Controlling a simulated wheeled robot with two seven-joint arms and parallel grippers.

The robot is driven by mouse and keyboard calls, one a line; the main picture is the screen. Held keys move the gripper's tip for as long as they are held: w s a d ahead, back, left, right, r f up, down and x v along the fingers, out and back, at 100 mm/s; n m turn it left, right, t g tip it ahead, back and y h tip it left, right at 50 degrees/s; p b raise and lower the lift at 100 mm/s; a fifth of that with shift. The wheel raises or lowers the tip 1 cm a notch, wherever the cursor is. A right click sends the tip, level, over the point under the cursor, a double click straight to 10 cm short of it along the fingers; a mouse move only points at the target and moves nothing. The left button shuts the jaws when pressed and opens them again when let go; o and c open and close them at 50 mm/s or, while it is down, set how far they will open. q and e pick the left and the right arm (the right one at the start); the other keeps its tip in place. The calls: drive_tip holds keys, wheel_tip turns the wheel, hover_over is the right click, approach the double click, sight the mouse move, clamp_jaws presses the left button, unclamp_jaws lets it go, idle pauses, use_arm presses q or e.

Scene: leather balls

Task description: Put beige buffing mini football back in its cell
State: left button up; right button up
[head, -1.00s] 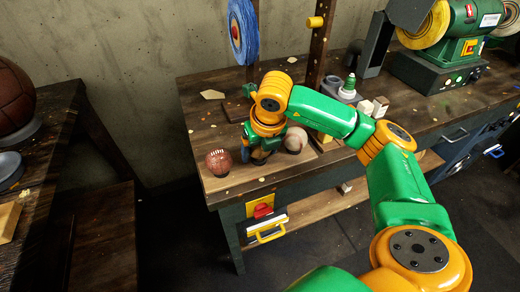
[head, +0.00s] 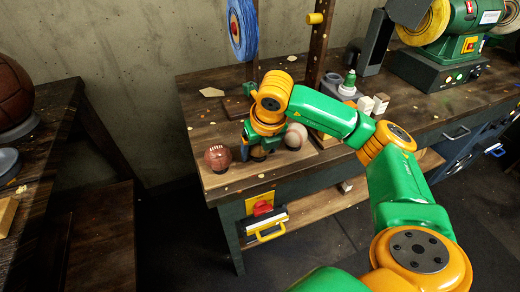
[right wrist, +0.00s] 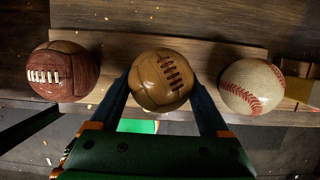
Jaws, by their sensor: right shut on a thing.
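The beige mini football (right wrist: 162,80) with dark laces is in the right wrist view, between the two fingers of my right gripper (right wrist: 160,100). The gripper is shut on it. In the head view my right gripper (head: 258,153) points down at the wooden ball board (head: 232,182), and its fingers mostly hide the football. The ball is in the middle, between a brown laced football (head: 217,157) on the left and a white baseball (head: 295,136) on the right. I cannot tell whether it touches the board. My left gripper is not in view.
The workbench (head: 200,110) holds a green grinder (head: 440,65) at the back right and small pale blocks (head: 373,104) right of the board. A blue disc (head: 242,30) hangs behind my gripper. A second table with a large brown ball (head: 12,95) stands at left.

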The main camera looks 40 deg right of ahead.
sight(261, 152)
drive_tip(key=shift+s+a+f+g, duration=0.1)
drive_tip(key=shift+s+f+g, duration=0.2)
drive_tip(key=shift+f, duration=0.2)
drive_tip(key=o, duration=1.2)
drive_tip(key=shift+c, duration=0.2)
drive_tip(key=shift+o, duration=0.8)
drive_tip(key=shift+a, duration=0.2)
drive_tip(key=v, duration=0.7)
drive_tip(key=shift+w+d+r, duration=0.1)
drive_tip(key=shift+w, duration=0.1)
drive_tip(key=shift+s+r, duration=0.15)
drive_tip(key=shift+r, duration=0.3)
drive_tip(key=shift+f, duration=0.1)
